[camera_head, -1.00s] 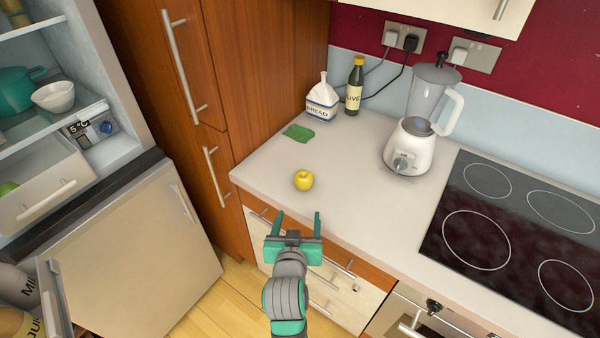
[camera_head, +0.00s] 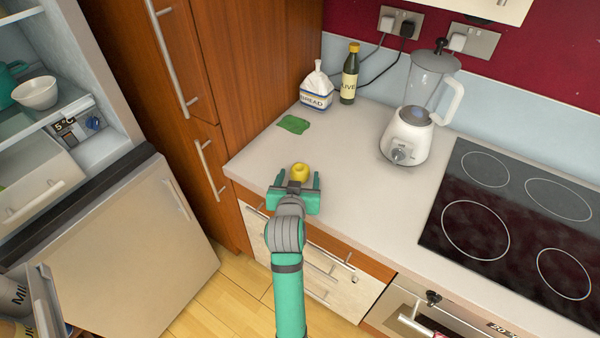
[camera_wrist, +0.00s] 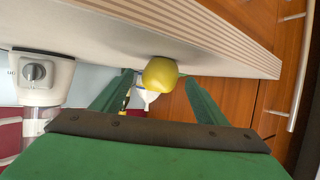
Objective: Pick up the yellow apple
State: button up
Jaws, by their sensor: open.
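The yellow apple (camera_head: 300,172) sits on the pale worktop near its front edge. In the wrist view the apple (camera_wrist: 160,75) shows between the tips of my gripper's two green fingers, and the picture there is upside down. My gripper (camera_head: 295,178) is open and empty, just in front of the apple. In the wrist view the fingers (camera_wrist: 160,85) stand on either side of it with gaps visible. I cannot tell how far the fingertips reach around the apple. The gripper hides the apple's lower part in the head view.
A blender (camera_head: 408,135) and a black hob (camera_head: 500,215) are to the right. A tall wooden cabinet (camera_head: 240,70) and open fridge are left.

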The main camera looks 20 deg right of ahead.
aim_at(299, 175)
jog(key=shift+x, duration=1.75)
jog(key=shift+r, duration=0.1)
jog(key=c, duration=1.2)
jog(key=shift+r, duration=0.15)
